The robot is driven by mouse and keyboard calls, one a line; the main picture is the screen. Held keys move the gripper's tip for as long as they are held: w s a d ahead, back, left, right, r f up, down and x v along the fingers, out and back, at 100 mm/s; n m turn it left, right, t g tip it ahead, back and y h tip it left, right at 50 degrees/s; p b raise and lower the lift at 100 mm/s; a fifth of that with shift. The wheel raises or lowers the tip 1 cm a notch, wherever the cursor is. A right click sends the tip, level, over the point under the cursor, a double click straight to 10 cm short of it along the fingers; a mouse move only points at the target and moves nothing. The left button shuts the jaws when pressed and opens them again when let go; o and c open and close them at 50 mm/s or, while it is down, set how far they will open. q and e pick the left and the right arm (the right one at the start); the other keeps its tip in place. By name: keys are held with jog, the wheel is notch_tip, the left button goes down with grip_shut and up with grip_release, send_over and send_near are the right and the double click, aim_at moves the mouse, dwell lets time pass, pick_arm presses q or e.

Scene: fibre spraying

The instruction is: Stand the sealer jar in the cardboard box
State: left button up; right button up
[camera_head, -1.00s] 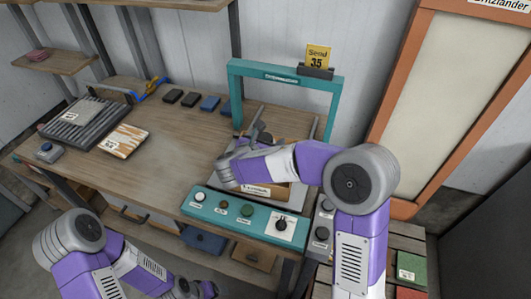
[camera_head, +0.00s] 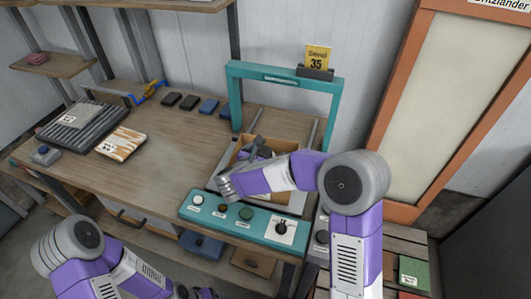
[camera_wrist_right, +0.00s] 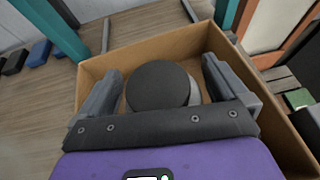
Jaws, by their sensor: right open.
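The cardboard box (camera_head: 290,146) stands open on the bench's tray, in front of the teal frame. In the right wrist view the box's inner back wall (camera_wrist_right: 150,52) shows beyond the jar. The sealer jar, with a round dark lid (camera_wrist_right: 157,85) and a pale side, is inside the box and looks upright. Its base is hidden. My right gripper (camera_head: 257,148) is open over the box; in the wrist view its fingers (camera_wrist_right: 160,88) stand on either side of the jar, with a gap visible at the right.
A teal frame (camera_head: 231,95) rises behind the box. A teal button panel (camera_head: 265,222) lies along the bench front. Dark and blue blocks (camera_head: 190,102), a ribbed grey pad (camera_head: 82,125) and a striped piece (camera_head: 122,144) lie left. The bench middle is clear.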

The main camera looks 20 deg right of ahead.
jog(key=shift+r, duration=0.1)
jog(key=shift+s+a+r, duration=0.1)
jog(key=shift+a+r, duration=0.05)
jog(key=shift+r, duration=0.1)
jog(key=p+v, duration=0.2)
jog(key=v, duration=0.9)
jog(key=shift+s+a, duration=0.2)
jog(key=shift+s, duration=0.1)
